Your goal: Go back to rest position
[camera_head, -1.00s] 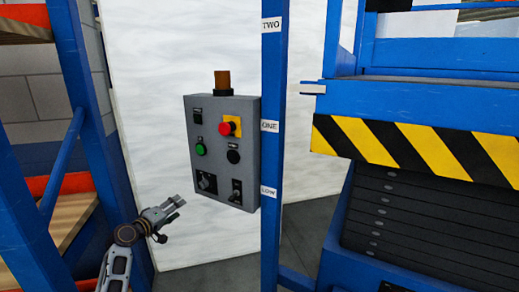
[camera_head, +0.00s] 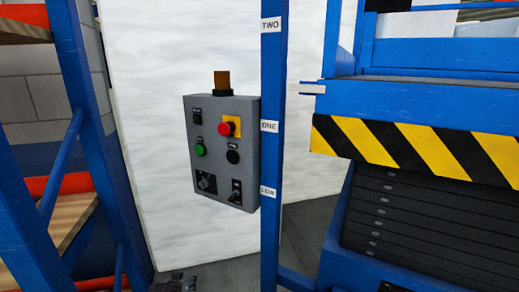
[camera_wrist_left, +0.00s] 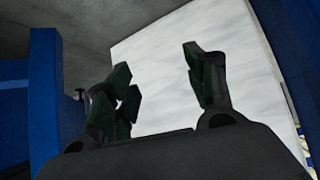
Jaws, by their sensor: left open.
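My left gripper (camera_wrist_left: 165,90) is open and empty in the left wrist view, its two dark fingers spread apart in front of a white panel. In the head view only a dark bit of my left arm's end (camera_head: 175,284) shows at the bottom edge, below the grey control box (camera_head: 222,150). The gripper touches nothing that I can see. My right gripper is in neither view.
The control box has a red button, a green button, knobs and an amber lamp. A blue post (camera_head: 272,225) labelled TWO, ONE, LOW stands beside it. A blue lift platform (camera_head: 425,105) with a striped edge is at right, blue racking (camera_head: 85,100) at left.

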